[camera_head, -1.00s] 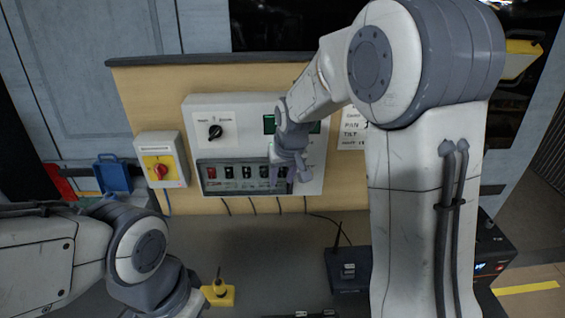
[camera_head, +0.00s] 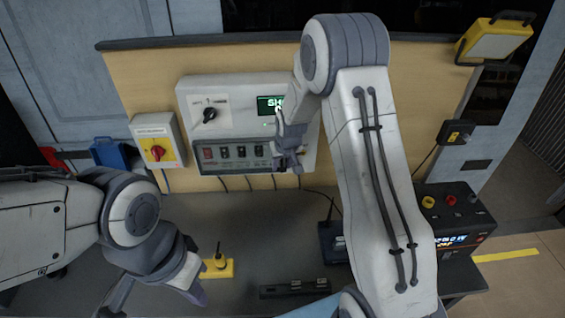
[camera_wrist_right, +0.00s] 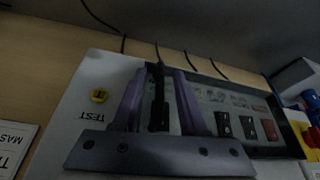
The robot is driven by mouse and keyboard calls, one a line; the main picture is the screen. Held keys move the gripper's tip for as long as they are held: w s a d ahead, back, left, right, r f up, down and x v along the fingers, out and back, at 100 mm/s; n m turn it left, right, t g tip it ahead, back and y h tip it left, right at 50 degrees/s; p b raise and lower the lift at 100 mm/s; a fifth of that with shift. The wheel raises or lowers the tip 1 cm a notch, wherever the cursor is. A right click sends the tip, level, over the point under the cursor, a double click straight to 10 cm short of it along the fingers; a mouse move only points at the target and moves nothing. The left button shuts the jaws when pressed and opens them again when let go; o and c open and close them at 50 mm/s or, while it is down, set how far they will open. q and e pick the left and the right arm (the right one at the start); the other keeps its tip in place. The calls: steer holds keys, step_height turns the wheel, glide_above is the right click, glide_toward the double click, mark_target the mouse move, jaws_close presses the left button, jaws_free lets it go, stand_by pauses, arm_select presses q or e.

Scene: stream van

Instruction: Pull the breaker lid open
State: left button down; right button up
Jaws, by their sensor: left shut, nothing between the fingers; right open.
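The breaker lid (camera_head: 240,165) is a dark-framed, see-through cover over a row of switches, low on a white panel box (camera_head: 240,92). It looks shut against the box. My right gripper (camera_head: 287,160) is at the lid's right end. In the right wrist view its open purple fingers (camera_wrist_right: 160,100) stand on either side of a dark upright bar at the lid's edge (camera_wrist_right: 158,98); I cannot tell whether they touch it. The switches (camera_wrist_right: 247,127) show beside them. My left gripper (camera_head: 200,292) is shut and empty, low at the left over the grey bench.
A red-and-yellow rotary switch box (camera_head: 157,140) is left of the panel box. On the bench (camera_head: 265,240) are a yellow block (camera_head: 217,269), a black strip (camera_head: 295,288) and a black device (camera_head: 332,243). A control box (camera_head: 450,215) stands at the right.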

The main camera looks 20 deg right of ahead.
jaws_close()
stand_by(1.4)
